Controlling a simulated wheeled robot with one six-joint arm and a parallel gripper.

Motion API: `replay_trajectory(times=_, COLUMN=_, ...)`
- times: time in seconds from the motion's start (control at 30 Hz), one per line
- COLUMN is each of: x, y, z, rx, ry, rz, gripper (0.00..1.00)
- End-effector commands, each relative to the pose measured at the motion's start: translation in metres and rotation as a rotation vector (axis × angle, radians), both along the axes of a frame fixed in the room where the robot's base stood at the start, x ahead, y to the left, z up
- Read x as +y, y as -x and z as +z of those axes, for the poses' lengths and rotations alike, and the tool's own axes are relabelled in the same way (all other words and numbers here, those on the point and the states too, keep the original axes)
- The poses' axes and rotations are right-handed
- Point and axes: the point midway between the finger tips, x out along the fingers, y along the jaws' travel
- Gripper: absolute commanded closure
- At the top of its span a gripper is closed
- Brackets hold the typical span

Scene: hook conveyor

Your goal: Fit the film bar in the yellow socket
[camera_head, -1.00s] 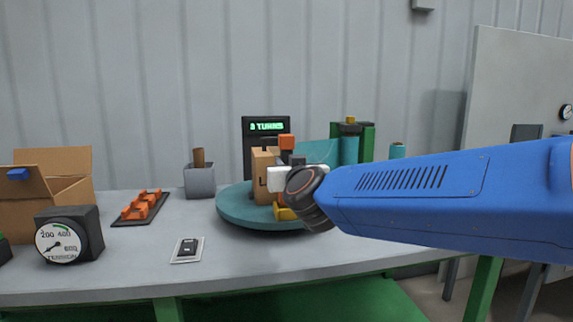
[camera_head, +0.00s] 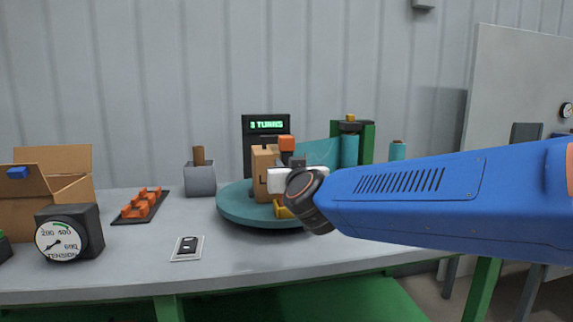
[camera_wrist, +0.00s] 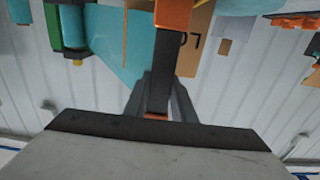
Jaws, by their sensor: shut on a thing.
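The film bar is a dark bar (camera_wrist: 166,75) with an orange block (camera_head: 286,143) at its end. The orange block also shows in the wrist view (camera_wrist: 173,12). My gripper (camera_wrist: 158,98) is shut on the dark bar, with a finger on each side. A teal film sheet (camera_head: 318,153) stretches from the roll behind toward the bar. The yellow socket (camera_head: 283,211) shows low at the turntable, below and partly behind my gripper's wrist. The bar is above it and apart. The socket's opening is hidden, and the socket does not show clearly in the wrist view.
A teal turntable (camera_head: 235,203) carries a brown carton (camera_head: 261,163) beside my gripper. A green film stand (camera_head: 367,142) with a teal roll (camera_head: 349,150) stands behind. A tension gauge (camera_head: 69,234), orange parts tray (camera_head: 141,206) and grey holder (camera_head: 200,181) are left. The front table is mostly clear.

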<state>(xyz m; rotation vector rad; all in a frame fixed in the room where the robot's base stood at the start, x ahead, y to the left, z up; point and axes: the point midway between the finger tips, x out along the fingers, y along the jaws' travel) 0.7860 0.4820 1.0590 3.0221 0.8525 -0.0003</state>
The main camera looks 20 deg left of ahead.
Motion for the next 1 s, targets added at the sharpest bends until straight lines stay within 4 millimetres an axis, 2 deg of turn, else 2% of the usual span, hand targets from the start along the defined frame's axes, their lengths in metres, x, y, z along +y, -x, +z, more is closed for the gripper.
replay_trajectory(times=1.0, x=0.000, y=0.000, z=-0.016, rx=-0.001, ry=-0.001, rz=0.000, gripper=1.00)
